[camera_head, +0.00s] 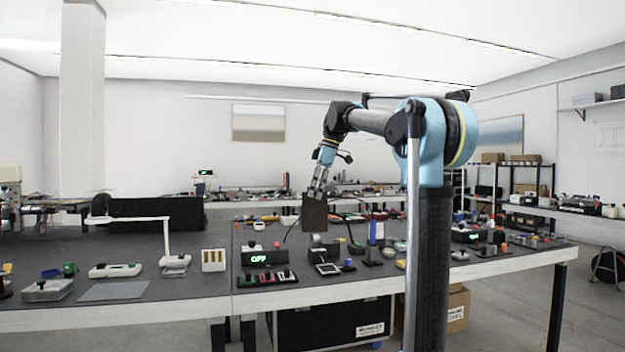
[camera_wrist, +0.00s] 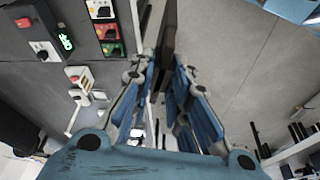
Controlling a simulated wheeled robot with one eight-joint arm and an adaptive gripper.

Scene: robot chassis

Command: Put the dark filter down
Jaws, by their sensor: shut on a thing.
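The dark filter (camera_head: 314,216) is a thin, dark square plate. My gripper (camera_head: 317,192) is shut on its upper edge and points down. The filter hangs upright above the dark workbench top (camera_head: 205,250), and appears to be clear of it. In the wrist view my gripper's two blue-padded fingers (camera_wrist: 163,72) close on the filter (camera_wrist: 168,38), which shows as a narrow dark plate nearly edge-on. The exact gap below the filter cannot be told.
Below the filter on the bench stand a dark device (camera_head: 319,251), a small framed panel (camera_head: 328,269) and an upright blue piece (camera_head: 373,233). To the left are an "OFF" display box (camera_head: 263,257) and a coloured switch row (camera_head: 267,279). A grey mat (camera_head: 113,290) lies bare further left.

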